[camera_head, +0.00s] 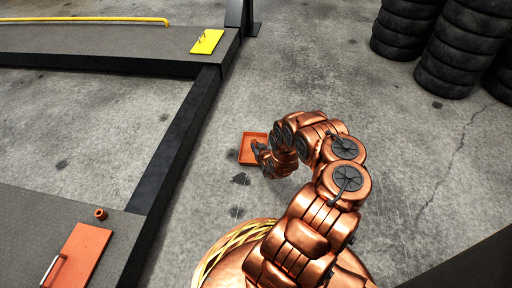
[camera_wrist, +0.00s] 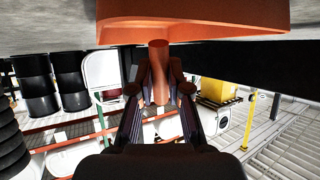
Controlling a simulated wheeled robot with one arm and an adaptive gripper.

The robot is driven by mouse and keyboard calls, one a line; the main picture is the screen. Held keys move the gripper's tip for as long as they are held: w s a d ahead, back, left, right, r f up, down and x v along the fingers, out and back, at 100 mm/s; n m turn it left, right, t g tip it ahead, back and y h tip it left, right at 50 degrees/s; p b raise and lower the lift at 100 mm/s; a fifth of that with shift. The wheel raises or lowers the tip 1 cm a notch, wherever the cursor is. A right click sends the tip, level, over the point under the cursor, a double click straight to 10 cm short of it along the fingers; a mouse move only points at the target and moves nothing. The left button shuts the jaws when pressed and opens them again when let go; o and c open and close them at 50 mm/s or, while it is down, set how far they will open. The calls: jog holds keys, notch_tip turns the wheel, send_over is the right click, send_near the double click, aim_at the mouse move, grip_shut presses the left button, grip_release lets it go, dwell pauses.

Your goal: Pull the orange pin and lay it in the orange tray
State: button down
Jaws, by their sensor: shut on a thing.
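The orange tray (camera_head: 246,157) lies on the concrete floor in the middle of the head view. My gripper (camera_head: 261,151) is at its right side, overlapping the tray in that view. In the wrist view the tray (camera_wrist: 215,23) fills the top. There, my gripper (camera_wrist: 159,92) is shut on the orange pin (camera_wrist: 158,62), which stands between the fingertips and points at the tray. I cannot tell whether the pin touches the tray. In the head view my gripper hides the pin.
A grey platform with a dark edge (camera_head: 175,150) runs along the left. An orange plate (camera_head: 84,254) with a handle and a small orange socket (camera_head: 100,213) are on its near part. A yellow plate (camera_head: 207,41) is farther off. Stacked tyres (camera_head: 450,50) stand at the back right.

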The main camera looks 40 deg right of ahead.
jog(key=c, duration=1)
grip_release()
jog(key=shift+c, duration=0.2)
jog(key=shift+s, duration=0.1)
jog(key=shift+s+a+r, duration=0.15)
jog(key=shift+s+a, duration=0.15)
jog(key=shift+s, duration=0.1)
jog(key=shift+v, duration=5.45)
jog(key=shift+r, duration=0.1)
